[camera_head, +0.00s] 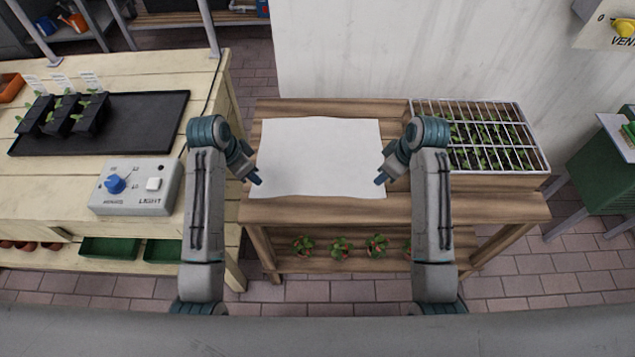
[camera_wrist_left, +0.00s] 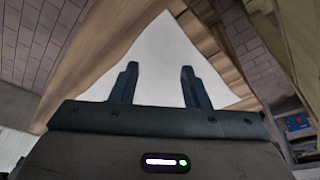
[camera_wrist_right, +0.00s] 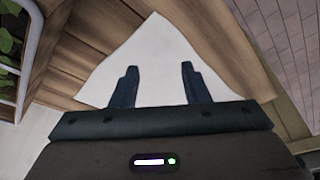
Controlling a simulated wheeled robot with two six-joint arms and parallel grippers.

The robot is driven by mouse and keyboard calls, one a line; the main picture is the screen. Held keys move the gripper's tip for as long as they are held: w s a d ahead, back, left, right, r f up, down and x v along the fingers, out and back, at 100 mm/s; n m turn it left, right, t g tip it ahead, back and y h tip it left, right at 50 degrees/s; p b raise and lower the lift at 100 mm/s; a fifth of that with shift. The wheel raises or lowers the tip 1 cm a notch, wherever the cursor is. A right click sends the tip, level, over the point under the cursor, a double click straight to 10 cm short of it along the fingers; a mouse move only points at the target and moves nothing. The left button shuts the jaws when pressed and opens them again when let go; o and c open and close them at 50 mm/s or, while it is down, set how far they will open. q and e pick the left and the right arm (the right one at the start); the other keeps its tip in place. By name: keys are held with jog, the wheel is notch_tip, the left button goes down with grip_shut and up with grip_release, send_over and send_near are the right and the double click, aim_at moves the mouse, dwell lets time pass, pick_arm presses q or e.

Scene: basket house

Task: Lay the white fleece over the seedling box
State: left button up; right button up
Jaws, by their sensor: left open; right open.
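The white fleece (camera_head: 318,158) lies flat and spread on the wooden bench, left of the seedling box. The seedling box (camera_head: 545,160) stands at the bench's right end, with a pale wire grid over rows of green seedlings. My left gripper (camera_head: 255,181) is open at the fleece's left edge; in the left wrist view the fleece (camera_wrist_left: 160,60) shows beyond its fingers. My right gripper (camera_head: 380,180) is open at the fleece's right edge; in the right wrist view the fleece (camera_wrist_right: 155,60) lies beyond its fingers. I cannot tell whether either touches the cloth.
The wooden bench (camera_head: 400,208) has a lower shelf with several potted plants (camera_head: 341,247). A pale table on the left holds a black tray (camera_head: 140,125) and a grey control box (camera_head: 135,187). A white wall (camera_head: 420,50) stands behind the bench. A green cabinet (camera_head: 600,185) is at far right.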

aim_at(259, 192)
pick_arm(q)
jog(key=shift+w+f, duration=0.1)
jog(key=shift+f, duration=3.85)
pick_arm(e)
jog(key=shift+w+f, duration=0.1)
jog(key=shift+f, duration=3.8)
pick_arm(q)
jog(key=shift+f, duration=0.15)
jog(key=shift+c, duration=0.2)
pick_arm(e)
jog(key=shift+f, duration=0.15)
jog(key=shift+c, duration=0.2)
pick_arm(q)
grip_shut()
pick_arm(e)
grip_shut()
pick_arm(q)
jog(key=shift+r, duration=0.2)
